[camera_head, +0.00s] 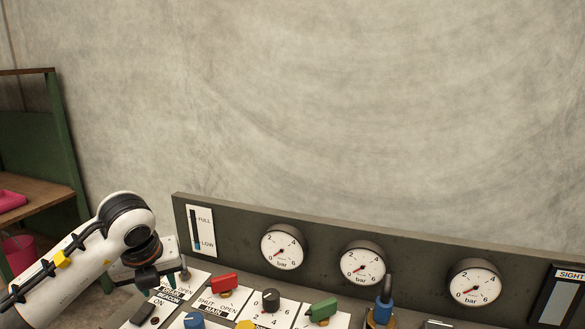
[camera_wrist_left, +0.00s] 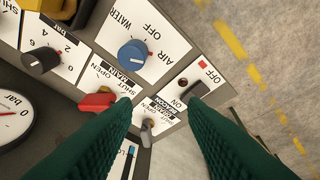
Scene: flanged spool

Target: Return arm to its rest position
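My left gripper (camera_head: 166,279) is over the left end of the control panel in the head view. In the left wrist view, its two dark green fingers (camera_wrist_left: 157,105) stand wide apart with nothing held between them. A small grey lever (camera_wrist_left: 147,132) on the panel shows in the gap between the fingers; whether a finger touches it cannot be told. A black rocker switch (camera_wrist_left: 197,91) marked ON and OFF lies near the right fingertip. A red handle (camera_wrist_left: 97,102) marked SHUT and OPEN lies by the left fingertip. My right gripper is not in view.
The panel carries a blue knob (camera_wrist_left: 134,53), a black knob (camera_head: 271,300), a green handle (camera_head: 322,309) and a blue-collared lever (camera_head: 383,308). Several gauges stand on the upright back plate (camera_head: 320,248). A bench (camera_head: 30,193) stands at far left. Space above the panel is clear.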

